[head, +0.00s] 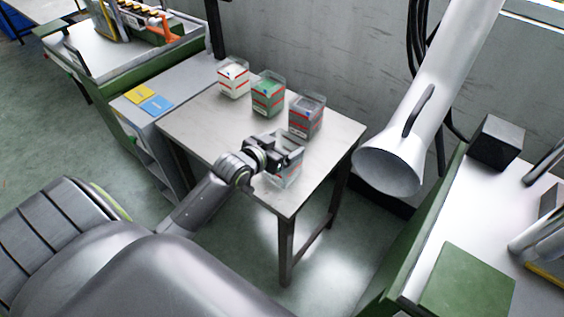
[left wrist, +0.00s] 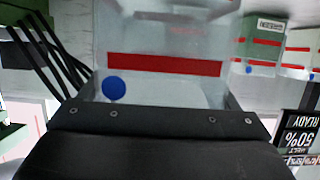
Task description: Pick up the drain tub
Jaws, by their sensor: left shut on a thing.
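The drain tub (head: 287,176) is a clear box at the near right part of the small grey table, beneath my left gripper (head: 288,157). In the left wrist view the tub (left wrist: 165,66) fills the upper middle, with a red band and a blue dot on its clear wall. My left gripper is shut on the tub, and its dark jaw body (left wrist: 160,125) hides part of it. I cannot tell whether the tub touches the table top. My right gripper is not in view.
On the table (head: 200,126) stand a white-filled tub (head: 233,80), a green-filled tub (head: 268,97) and a dark-filled tub (head: 305,118) in a row towards the wall. A large white duct (head: 425,110) hangs to the right. The table's left part is clear.

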